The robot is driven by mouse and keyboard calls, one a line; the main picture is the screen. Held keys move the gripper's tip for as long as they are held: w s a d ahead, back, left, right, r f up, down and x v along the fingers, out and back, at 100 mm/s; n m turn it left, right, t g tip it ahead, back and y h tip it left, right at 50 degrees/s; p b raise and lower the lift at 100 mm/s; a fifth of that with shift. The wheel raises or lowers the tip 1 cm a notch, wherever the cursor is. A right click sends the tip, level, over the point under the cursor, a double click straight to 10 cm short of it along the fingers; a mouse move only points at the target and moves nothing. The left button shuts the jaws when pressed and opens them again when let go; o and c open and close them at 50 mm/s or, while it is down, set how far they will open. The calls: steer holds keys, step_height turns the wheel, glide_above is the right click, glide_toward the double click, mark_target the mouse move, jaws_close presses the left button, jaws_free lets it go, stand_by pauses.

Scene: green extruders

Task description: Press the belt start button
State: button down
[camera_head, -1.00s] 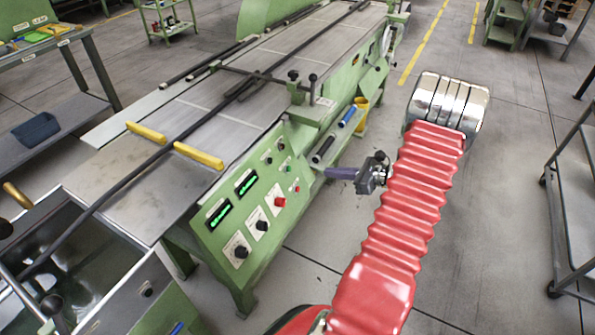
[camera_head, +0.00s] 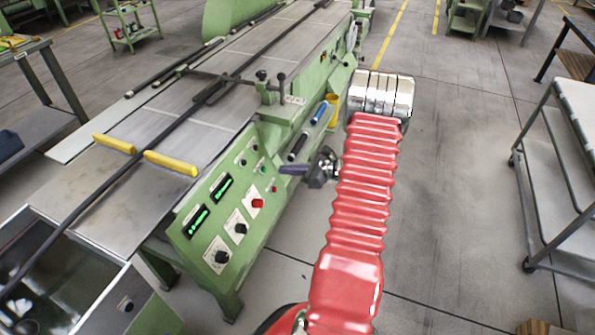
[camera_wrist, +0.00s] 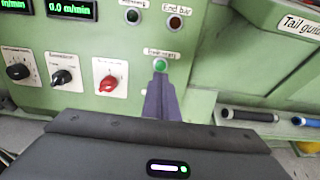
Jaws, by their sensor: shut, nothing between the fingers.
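The control panel (camera_head: 215,238) is on the green machine's side, with displays, knobs and buttons. A green button (camera_wrist: 160,65) sits right of the red knob in the wrist view, its label too blurred to read. It also shows small in the head view (camera_head: 262,169). My gripper (camera_wrist: 161,78) is shut and empty, its purple fingers pointing at the panel. Their tips overlap the area just below the green button in the wrist view. In the head view, my gripper (camera_head: 283,169) is close to the panel's right part. I cannot tell whether it touches.
The red knob (camera_wrist: 109,83) and black knobs (camera_wrist: 62,76) are left of the fingers. A dark button (camera_wrist: 132,15) and a brown one (camera_wrist: 175,22) are above. Blue and black handles (camera_head: 319,112) are on the machine's side. Open floor lies right of my arm.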

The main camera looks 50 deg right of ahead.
mark_target(265, 170)
steer(key=shift+x, duration=3.1)
